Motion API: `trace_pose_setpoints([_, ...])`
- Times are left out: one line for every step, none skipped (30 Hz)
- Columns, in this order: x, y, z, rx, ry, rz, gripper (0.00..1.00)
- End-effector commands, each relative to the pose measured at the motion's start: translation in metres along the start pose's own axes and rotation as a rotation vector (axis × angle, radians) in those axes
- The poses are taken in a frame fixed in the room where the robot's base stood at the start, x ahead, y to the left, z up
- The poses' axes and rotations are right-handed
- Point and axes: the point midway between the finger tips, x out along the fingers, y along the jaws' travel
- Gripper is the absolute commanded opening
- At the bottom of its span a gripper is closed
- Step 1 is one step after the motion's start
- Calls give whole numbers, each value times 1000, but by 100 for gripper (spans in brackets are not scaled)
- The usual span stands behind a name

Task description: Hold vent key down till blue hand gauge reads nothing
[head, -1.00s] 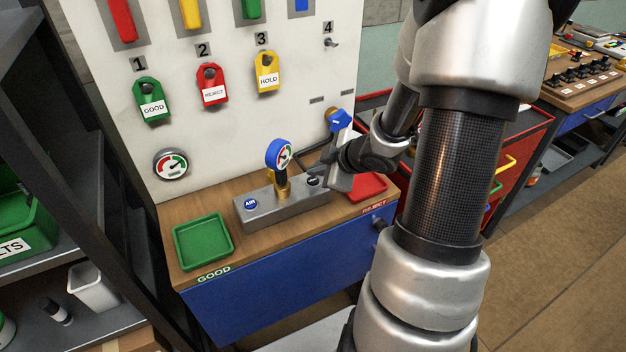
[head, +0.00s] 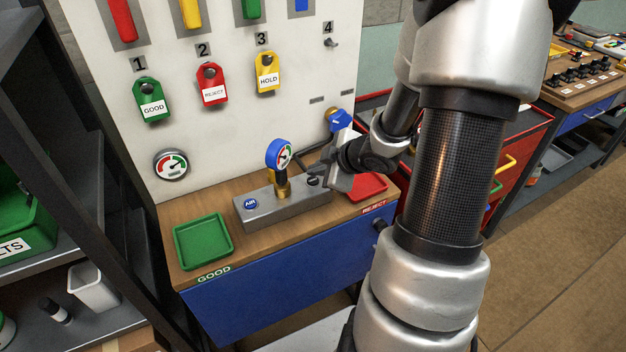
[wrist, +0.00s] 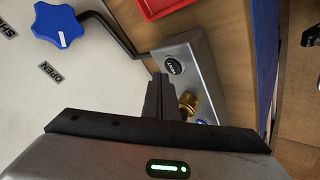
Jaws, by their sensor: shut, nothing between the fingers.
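The blue-rimmed hand gauge (head: 279,154) stands upright on a brass fitting on a grey metal block (head: 286,204). Its face is too small to read the needle surely. The black vent key (head: 313,181) is on the block's right end; it also shows in the wrist view (wrist: 173,65). A blue AIR key (head: 250,204) is on the left end. My gripper (wrist: 160,78) is shut and empty, its fingertips right beside the vent key in the picture. I cannot tell whether they touch it. In the wrist view the brass fitting (wrist: 187,103) shows partly behind the fingers; the gauge face is hidden.
A green GOOD tray (head: 203,241) is left of the block and a red REJECT tray (head: 368,187) right of it. A blue valve handle (head: 340,119) is on the white panel (head: 225,130) behind, with a bent pipe near my gripper. A round panel gauge (head: 171,165) is at left.

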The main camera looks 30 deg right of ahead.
Motion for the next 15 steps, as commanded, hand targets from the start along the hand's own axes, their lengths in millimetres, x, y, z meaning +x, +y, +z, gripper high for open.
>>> trace_pose_setpoints([1, 0, 0, 0, 0, 0, 0])
trace_pose_setpoints([1, -1, 1, 0, 0, 0, 0])
trace_pose_setpoints([2, -2, 1, 0, 0, 0, 0])
trace_pose_setpoints([3, -2, 2, 0, 0, -1, 0])
trace_pose_setpoints([4, -3, 3, 0, 0, -1, 0])
trace_pose_setpoints([5, -4, 4, 0, 0, -1, 0])
trace_pose_setpoints([6, -4, 4, 0, 0, -1, 0])
trace_pose_setpoints([6, -5, 4, 0, 0, -1, 0])
trace_pose_setpoints([6, -5, 5, 0, 0, -1, 0])
trace_pose_setpoints([6, -5, 5, 0, 0, 0, 0])
trace_pose_setpoints([6, -5, 5, 0, 0, 0, 0])
trace_pose_setpoints([6, -4, 5, 0, 0, 0, 0])
trace_pose_setpoints([6, -4, 4, 0, 0, 0, 0])
trace_pose_setpoints([6, -4, 4, 0, 0, 0, 0])
trace_pose_setpoints([6, -4, 4, 0, 0, 0, 0])
